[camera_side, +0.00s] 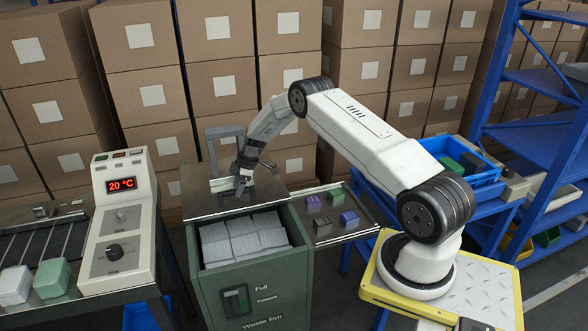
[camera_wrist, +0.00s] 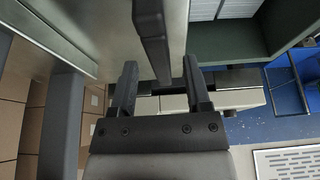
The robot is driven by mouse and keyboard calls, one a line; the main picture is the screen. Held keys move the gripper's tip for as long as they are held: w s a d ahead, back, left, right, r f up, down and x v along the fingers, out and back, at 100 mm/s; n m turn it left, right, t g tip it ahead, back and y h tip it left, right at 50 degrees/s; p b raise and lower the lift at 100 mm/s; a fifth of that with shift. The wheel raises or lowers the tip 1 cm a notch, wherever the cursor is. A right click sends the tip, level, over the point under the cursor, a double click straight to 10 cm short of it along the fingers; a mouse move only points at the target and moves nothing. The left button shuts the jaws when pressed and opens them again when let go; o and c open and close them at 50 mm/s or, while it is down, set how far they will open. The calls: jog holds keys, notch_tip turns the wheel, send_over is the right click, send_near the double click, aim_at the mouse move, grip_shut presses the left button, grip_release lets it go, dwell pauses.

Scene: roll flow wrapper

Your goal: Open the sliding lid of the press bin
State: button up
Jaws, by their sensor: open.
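The press bin is a green box (camera_side: 262,290) marked "Pull" and "Waste film". Its front part is uncovered and shows stacked white blocks (camera_side: 245,238). A brushed-metal lid (camera_side: 205,203) covers the rear part; metal also shows at upper left in the wrist view (camera_wrist: 75,25). My gripper (camera_side: 241,188) is low over the lid. In the wrist view my gripper (camera_wrist: 160,68) is open, with a dark bar (camera_wrist: 153,35), seemingly the lid's handle, between its fingers. I see gaps at the bar's sides. In the side view the handle is mostly hidden by the gripper.
A control box (camera_side: 118,220) reading 20 °C stands left beside a conveyor. A side shelf (camera_side: 335,213) with small purple and green blocks lies right of the bin. A grey frame (camera_side: 224,132) rises behind the lid. Stacked cartons (camera_side: 215,80) fill the background.

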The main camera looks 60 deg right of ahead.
jog(key=shift+w+a+f, duration=0.1)
jog(key=shift+f, duration=0.15)
jog(key=shift+c, duration=0.2)
grip_shut()
dwell(1.2)
